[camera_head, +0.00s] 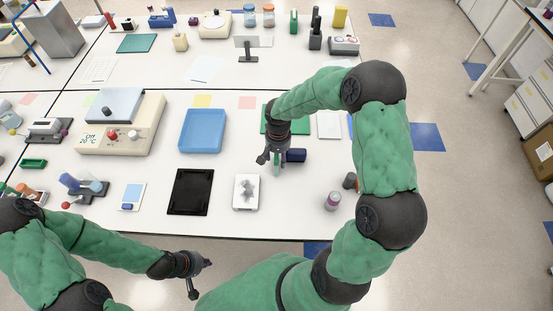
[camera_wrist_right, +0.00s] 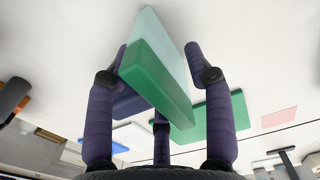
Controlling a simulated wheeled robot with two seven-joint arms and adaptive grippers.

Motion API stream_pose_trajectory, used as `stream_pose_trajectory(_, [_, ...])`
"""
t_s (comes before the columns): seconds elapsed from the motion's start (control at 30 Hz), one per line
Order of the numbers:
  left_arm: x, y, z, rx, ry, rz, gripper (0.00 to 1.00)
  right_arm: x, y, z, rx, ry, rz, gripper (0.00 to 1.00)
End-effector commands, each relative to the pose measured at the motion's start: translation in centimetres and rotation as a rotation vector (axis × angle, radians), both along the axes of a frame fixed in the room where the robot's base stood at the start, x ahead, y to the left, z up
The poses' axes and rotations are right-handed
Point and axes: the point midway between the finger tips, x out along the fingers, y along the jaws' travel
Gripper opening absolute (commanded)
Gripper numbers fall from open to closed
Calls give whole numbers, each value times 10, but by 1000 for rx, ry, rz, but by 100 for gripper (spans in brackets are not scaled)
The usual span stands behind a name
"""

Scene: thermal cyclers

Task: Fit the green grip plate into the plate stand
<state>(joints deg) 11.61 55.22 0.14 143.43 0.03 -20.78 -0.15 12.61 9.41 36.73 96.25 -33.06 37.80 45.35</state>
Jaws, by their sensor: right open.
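The green grip plate (camera_wrist_right: 155,75) is a green bar with a pale translucent plate. In the wrist view it lies between the spread fingers of my right gripper (camera_wrist_right: 158,52); contact cannot be told. In the head view my right gripper (camera_head: 273,157) is low over the right part of the table, with a small pale green part of the grip plate (camera_head: 276,169) below it. A white base with a grey upright shape (camera_head: 246,191) stands just in front to the left; I cannot tell whether it is the plate stand. My left gripper (camera_head: 198,274) is open and empty off the front edge.
A dark blue block (camera_head: 296,155) is right beside my right gripper. A green mat (camera_head: 270,126) lies behind. A black tray (camera_head: 189,192), a blue tray (camera_head: 203,148) and a thermal cycler (camera_head: 122,136) stand left.

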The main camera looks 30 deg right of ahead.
Motion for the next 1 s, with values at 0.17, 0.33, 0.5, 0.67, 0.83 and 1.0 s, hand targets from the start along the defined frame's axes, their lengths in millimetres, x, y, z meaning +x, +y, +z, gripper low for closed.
stream_pose_trajectory(0.17, [0,0,0,0,0,0,0,0,0,1,0,0,0,28])
stream_pose_trajectory(0.33, [0,0,0,0,0,0,0,0,0,1,0,0,1,0])
stream_pose_trajectory(0.5, [0,0,0,0,0,0,0,0,0,1,0,0,1,0])
stream_pose_trajectory(0.67, [0,0,0,0,0,0,0,0,0,3,-1,-1,1,0])
stream_pose_trajectory(0.83, [0,0,1,0,0,0,0,1,0,14,-2,-3,2,0])
stream_pose_trajectory(1.0, [0,0,3,0,0,0,0,-2,2,38,-1,-4,1,0])
